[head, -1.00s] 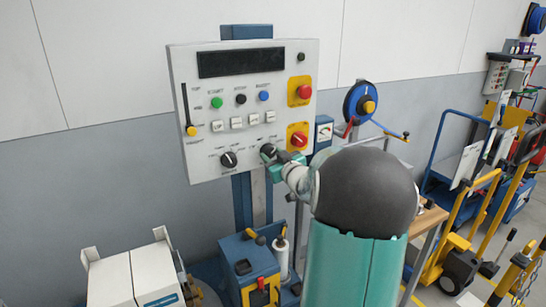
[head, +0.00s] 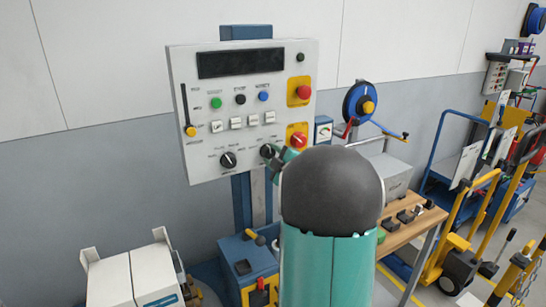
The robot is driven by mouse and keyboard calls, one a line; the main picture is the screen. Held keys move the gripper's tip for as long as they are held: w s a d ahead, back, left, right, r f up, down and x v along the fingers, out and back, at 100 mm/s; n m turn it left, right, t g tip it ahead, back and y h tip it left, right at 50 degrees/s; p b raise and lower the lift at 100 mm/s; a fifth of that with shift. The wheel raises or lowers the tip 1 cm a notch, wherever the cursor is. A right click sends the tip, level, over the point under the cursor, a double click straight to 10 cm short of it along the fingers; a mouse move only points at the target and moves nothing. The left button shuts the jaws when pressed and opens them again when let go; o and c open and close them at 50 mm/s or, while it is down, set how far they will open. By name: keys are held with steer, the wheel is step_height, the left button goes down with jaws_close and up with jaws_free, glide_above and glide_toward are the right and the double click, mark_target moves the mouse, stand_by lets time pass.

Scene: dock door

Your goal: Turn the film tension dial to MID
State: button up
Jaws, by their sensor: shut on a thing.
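The control panel (head: 190,95) is a pale upright board on a blue post. Two black dials sit along its lower part: a left dial (head: 228,160) and a right dial (head: 267,151). My teal gripper (head: 273,156) is at the right dial and shut on it. My arm's dark round joint hides most of the gripper and the panel's lower right corner. The lettering around the dials is too small to read, so I cannot tell which setting the right dial points to.
Above the dials are a row of white switches (head: 236,123), green (head: 216,102), black and blue buttons, and a yellow-knobbed slider (head: 190,130). A workbench (head: 420,228) stands at right.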

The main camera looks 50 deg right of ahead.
steer(key=shift+r+n, duration=0.1)
steer(key=shift+n, duration=1.4)
steer(key=o, duration=1)
steer(key=v, duration=1.4)
